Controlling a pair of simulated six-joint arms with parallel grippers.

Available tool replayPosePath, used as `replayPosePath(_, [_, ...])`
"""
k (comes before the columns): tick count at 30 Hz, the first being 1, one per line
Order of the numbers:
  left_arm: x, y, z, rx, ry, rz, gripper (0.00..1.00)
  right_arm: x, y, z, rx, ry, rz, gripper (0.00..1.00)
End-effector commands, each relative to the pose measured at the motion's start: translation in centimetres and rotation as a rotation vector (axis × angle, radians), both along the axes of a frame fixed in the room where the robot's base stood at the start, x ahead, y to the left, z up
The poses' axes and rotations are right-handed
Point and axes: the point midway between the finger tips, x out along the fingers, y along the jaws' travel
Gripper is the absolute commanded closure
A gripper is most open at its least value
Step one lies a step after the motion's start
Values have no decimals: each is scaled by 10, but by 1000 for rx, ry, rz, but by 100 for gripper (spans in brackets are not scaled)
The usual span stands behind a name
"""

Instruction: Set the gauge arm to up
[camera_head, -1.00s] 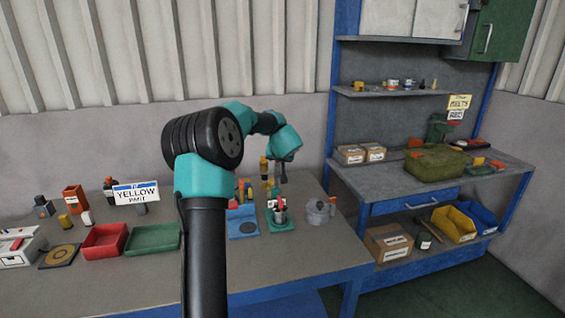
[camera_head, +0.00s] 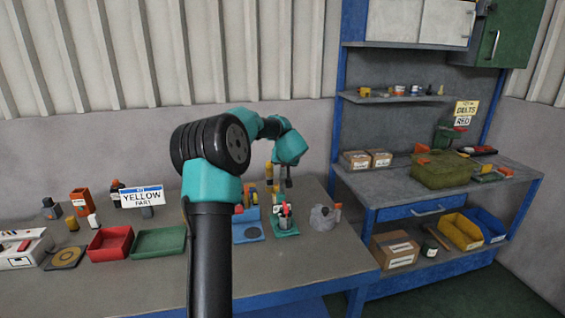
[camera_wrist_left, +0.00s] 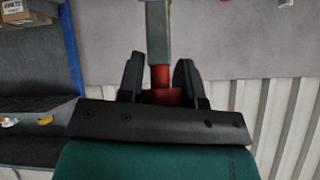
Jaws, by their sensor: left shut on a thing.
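The gauge (camera_head: 286,224) appears to be the small device with a green base and a red upright part on the bench, though it is too small to be sure. My left gripper (camera_head: 287,188) is just above it in the head view, pointing down. In the left wrist view my left gripper (camera_wrist_left: 160,82) is shut on a red grip (camera_wrist_left: 161,76) with a grey bar beyond it, which looks like the gauge arm. The fingers hide the sides of the grip. My right gripper is not in view.
Red (camera_head: 110,242) and green (camera_head: 159,242) trays lie farther left. A second bench (camera_head: 400,182) with boxes stands at the right.

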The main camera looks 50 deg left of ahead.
Motion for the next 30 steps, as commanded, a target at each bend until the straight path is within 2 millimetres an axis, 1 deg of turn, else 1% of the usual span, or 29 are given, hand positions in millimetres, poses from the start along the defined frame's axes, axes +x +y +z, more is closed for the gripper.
replayPosePath(1, [-3, 1, -11, -8, 19, 4, 100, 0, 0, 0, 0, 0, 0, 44])
replayPosePath(15, [-3, 1, -11, -9, 22, 5, 100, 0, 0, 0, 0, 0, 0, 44])
replayPosePath(16, [-3, 1, -11, -9, 22, 5, 65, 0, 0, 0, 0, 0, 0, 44])
replayPosePath(23, [-2, 0, -7, -6, 13, 3, 44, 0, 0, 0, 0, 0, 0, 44])
replayPosePath(30, [-1, 0, -4, -4, 8, 2, 44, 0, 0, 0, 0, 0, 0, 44])
